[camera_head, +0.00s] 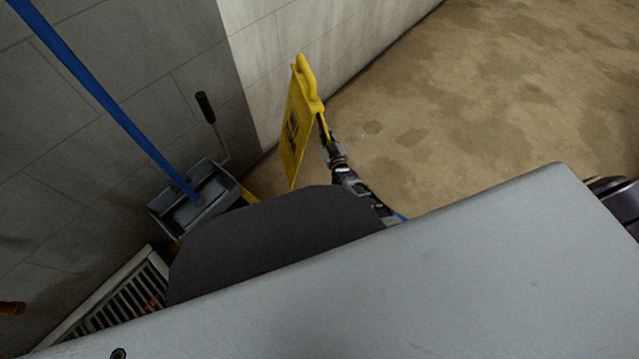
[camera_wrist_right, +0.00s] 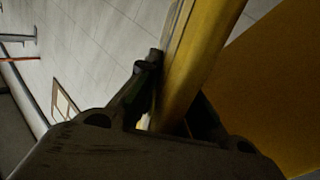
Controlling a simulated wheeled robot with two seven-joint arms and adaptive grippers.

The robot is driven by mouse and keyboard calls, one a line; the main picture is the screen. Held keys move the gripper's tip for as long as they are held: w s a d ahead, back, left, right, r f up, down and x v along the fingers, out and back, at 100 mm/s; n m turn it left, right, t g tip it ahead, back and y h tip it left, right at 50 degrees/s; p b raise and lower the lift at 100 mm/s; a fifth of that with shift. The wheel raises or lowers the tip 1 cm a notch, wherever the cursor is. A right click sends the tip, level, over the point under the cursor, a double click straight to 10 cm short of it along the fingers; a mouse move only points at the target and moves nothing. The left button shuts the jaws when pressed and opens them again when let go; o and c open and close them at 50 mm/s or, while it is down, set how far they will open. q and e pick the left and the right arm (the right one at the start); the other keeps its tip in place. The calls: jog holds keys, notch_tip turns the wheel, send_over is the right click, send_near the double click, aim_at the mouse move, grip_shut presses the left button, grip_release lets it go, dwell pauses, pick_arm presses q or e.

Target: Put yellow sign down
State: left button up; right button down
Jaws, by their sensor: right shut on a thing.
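The yellow sign (camera_head: 297,115) is a folded floor sign with a dark marking on its face and a handle at its top. In the head view it stands roughly upright, slightly tilted, in front of the pale wall. My right gripper (camera_head: 325,135) is shut on the sign's edge. In the right wrist view the gripper (camera_wrist_right: 170,95) has its fingers on either side of the yellow sign (camera_wrist_right: 200,50). My left gripper is not seen.
A grey mop bucket (camera_head: 205,200) with a blue pole (camera_head: 100,95) stands by the tiled wall (camera_head: 130,60) at left. A slatted radiator or grille (camera_head: 110,300) is at lower left. The brown stained floor (camera_head: 480,100) at right is clear.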

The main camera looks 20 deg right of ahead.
jog(key=s+f+h, duration=0.1)
jog(key=s+f, duration=0.1)
jog(key=s+d+f+m+h, duration=0.1)
jog(key=f, duration=0.1)
jog(key=s+d+f, duration=0.1)
jog(key=s+f, duration=0.1)
jog(key=f, duration=0.1)
jog(key=shift+s+d+m+h, duration=0.25)
jog(key=shift+s+m+h, duration=0.05)
jog(key=shift+h, duration=0.1)
jog(key=shift+s+d+r, duration=0.1)
jog(key=shift+s+d, duration=0.25)
jog(key=shift+d, duration=0.1)
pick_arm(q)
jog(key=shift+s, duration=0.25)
pick_arm(e)
jog(key=shift+s+d+r+m+g+h, duration=0.15)
jog(key=shift+d+r+m+g+h, duration=0.2)
jog(key=shift+r+h, duration=0.1)
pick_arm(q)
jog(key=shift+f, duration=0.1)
